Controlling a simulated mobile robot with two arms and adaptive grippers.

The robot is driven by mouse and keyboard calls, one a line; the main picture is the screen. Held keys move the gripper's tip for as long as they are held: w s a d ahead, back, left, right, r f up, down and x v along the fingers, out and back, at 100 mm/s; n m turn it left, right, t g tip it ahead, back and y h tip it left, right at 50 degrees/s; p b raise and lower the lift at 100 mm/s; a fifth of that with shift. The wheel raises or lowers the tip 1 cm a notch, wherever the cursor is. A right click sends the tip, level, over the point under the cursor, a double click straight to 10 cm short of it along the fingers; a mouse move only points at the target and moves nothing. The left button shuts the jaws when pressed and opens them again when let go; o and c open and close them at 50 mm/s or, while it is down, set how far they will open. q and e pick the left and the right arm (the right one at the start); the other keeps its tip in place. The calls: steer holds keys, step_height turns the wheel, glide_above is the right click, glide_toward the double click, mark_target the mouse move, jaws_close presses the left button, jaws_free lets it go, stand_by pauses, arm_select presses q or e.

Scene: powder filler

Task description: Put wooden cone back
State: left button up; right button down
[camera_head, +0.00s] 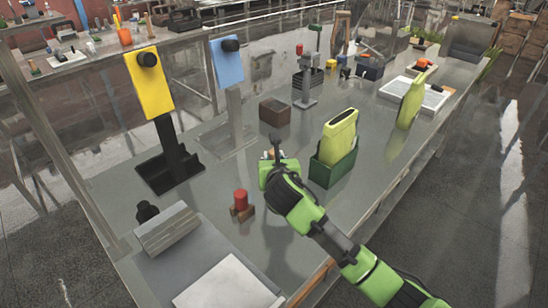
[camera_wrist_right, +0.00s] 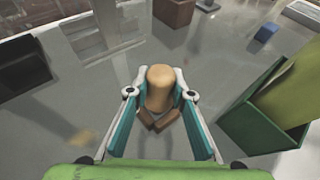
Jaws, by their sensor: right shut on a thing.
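The tan wooden cone (camera_wrist_right: 160,88) sits between the two fingers of my right gripper (camera_wrist_right: 160,100) in the right wrist view, with its rounded end facing the camera. The fingers are shut on it. Brown pieces show just below it; I cannot tell whether they belong to the cone. In the head view my right gripper (camera_head: 277,160) is over the middle of the grey table (camera_head: 300,210), left of the dark green box, and mostly hides the cone. The gap between cone and table cannot be judged. My left gripper is not in view.
The dark green box (camera_head: 333,170) holds a lime-green container (camera_head: 341,138). Another lime-green container (camera_head: 411,102) stands farther right. A red cylinder (camera_head: 241,200) on a brown base is at front left. A brown block (camera_head: 275,112) lies behind the gripper. Yellow (camera_head: 150,82) and blue (camera_head: 227,64) panelled stands rise at left.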

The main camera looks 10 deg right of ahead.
steer(key=c, duration=1.8)
jaws_free()
steer(key=shift+f, duration=0.1)
steer(key=shift+s+r, duration=0.15)
steer(key=shift+r, duration=0.05)
steer(key=v, duration=1.1)
steer(key=shift+s+a+r, duration=0.1)
steer(key=shift+s+r, duration=0.05)
steer(key=shift+s, duration=0.2)
